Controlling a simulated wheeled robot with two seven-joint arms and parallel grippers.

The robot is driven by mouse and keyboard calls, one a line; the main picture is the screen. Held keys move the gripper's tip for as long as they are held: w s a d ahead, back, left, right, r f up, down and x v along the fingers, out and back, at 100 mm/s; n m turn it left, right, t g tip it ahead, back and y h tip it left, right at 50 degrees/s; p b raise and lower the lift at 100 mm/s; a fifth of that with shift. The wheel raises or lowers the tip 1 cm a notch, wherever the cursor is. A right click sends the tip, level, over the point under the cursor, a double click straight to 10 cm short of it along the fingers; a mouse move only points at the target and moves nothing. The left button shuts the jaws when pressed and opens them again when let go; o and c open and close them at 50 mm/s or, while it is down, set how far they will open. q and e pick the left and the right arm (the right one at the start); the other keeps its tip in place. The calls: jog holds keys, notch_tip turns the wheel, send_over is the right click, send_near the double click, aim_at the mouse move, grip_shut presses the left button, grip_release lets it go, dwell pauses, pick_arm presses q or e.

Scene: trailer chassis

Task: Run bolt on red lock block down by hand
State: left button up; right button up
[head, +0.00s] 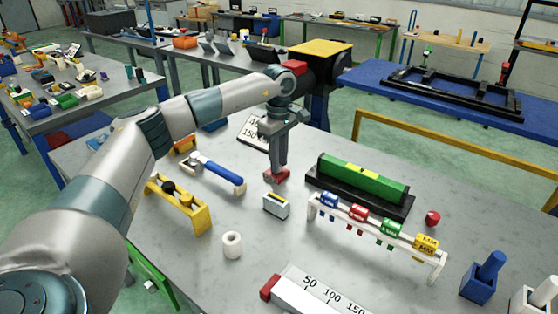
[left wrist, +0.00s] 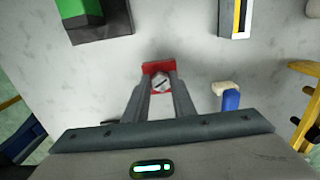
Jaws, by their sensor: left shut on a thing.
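The red lock block (head: 277,176) lies on the grey table near its middle, right below my left gripper. In the left wrist view the red block (left wrist: 158,68) shows beyond the fingertips, partly hidden by them. My left gripper (head: 279,165) points straight down and its fingers reach to the top of the block. In the left wrist view the fingers are shut on a bolt (left wrist: 161,85), whose round, slotted grey head shows between the tips. The bolt's shank is hidden. My right gripper is in neither view.
A green block on a black base (head: 362,178) stands right of the gripper. A white rack (head: 380,237) with coloured tags, a small white-yellow block (head: 275,205), a blue-handled tool (head: 218,174) and a yellow stand (head: 180,204) surround it. A white roll (head: 232,245) stands in front.

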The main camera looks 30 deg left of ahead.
pick_arm(q)
jog(key=shift+w+a+r, duration=0.1)
jog(key=shift+r, duration=0.2)
jog(key=o, duration=1.1)
jog(key=shift+c, duration=0.2)
jog(key=shift+f, duration=0.15)
jog(key=shift+r, duration=0.35)
notch_tip(320, 180, up, 17)
jog(key=b, duration=0.2)
jog(key=shift+f, duration=0.15)
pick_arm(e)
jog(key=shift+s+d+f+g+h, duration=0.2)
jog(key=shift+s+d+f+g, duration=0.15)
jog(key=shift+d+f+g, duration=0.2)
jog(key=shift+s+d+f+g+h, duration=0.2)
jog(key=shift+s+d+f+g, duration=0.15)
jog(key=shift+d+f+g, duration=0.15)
